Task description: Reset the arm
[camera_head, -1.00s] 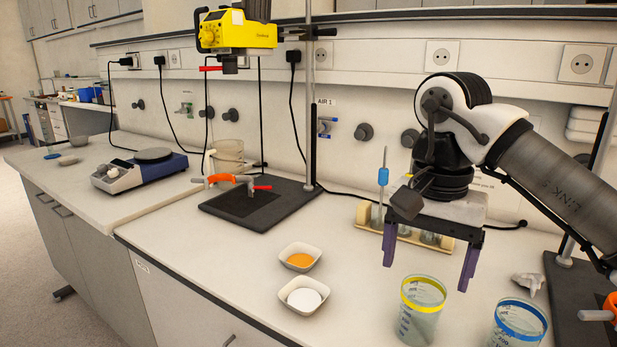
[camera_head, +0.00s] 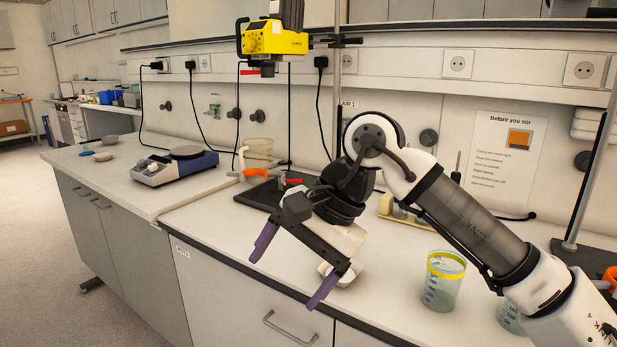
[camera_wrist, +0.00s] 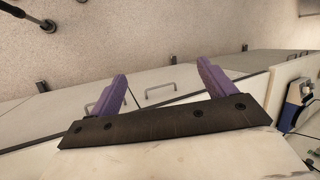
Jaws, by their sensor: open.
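My gripper (camera_head: 292,268) is open and empty, with two purple fingers spread wide. In the head view it hangs tilted down and to the left, in front of the bench's front edge. In the wrist view the two purple fingers (camera_wrist: 158,92) stand apart with cabinet fronts and floor beyond them and nothing between them. My arm reaches in from the lower right of the head view.
A white dish (camera_head: 347,274) stands partly hidden behind my gripper. A yellow-banded beaker (camera_head: 441,288) stands right of it, and another beaker (camera_head: 509,318) is partly covered by my arm.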

